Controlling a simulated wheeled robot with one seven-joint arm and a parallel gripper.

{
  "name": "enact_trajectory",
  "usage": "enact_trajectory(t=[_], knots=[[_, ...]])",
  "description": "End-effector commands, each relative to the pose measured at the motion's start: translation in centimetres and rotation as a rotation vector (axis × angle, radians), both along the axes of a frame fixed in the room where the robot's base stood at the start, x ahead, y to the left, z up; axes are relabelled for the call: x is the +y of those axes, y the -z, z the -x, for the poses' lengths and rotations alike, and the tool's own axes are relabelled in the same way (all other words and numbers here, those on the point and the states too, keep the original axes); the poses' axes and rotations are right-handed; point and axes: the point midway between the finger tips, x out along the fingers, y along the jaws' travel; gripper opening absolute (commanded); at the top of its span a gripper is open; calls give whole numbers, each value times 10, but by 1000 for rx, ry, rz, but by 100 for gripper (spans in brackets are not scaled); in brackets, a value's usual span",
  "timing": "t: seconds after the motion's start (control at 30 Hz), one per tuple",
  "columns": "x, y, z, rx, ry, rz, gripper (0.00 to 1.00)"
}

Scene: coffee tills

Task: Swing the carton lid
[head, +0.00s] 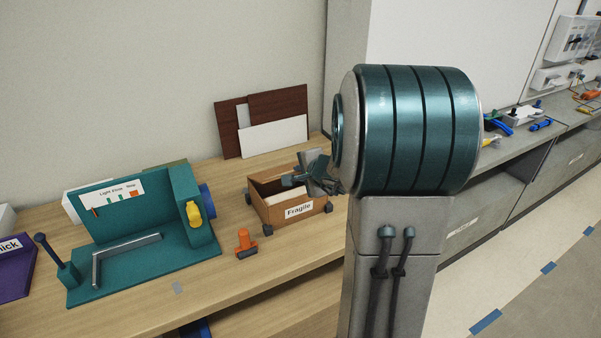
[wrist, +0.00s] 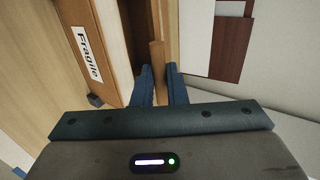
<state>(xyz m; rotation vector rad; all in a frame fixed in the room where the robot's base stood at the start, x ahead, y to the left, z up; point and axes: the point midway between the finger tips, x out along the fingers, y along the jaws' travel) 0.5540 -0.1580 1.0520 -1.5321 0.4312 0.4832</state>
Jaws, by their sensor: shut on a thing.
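The brown carton (head: 300,210) with a white "Fragile" label stands on the wooden bench in the head view. Its top is at least partly open and something pale shows inside. In the wrist view the labelled carton wall (wrist: 88,42) is at upper left. My gripper (head: 291,180) is over the carton's right side, and my arm hides part of the carton. In the wrist view my gripper (wrist: 160,72) is shut on a thin tan cardboard edge (wrist: 157,55), which appears to be the carton lid. The rest of the lid is hard to make out.
A teal fixture (head: 150,235) with a yellow part stands left of the carton. A small orange item (head: 245,242) lies in front, near the bench edge. Brown and white boards (head: 275,138) lean on the wall behind. Bare bench (head: 225,180) lies between fixture and carton.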

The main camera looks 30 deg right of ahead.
Motion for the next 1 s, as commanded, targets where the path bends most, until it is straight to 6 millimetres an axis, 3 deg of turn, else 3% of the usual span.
enact_trajectory(t=[0.03,0.2,0.67,1.0], knots=[[0,11,3,0,0,0,0],[0,24,9,0,1,1,0],[0,27,13,1,0,0,0],[0,56,17,1,-1,-1,0]])
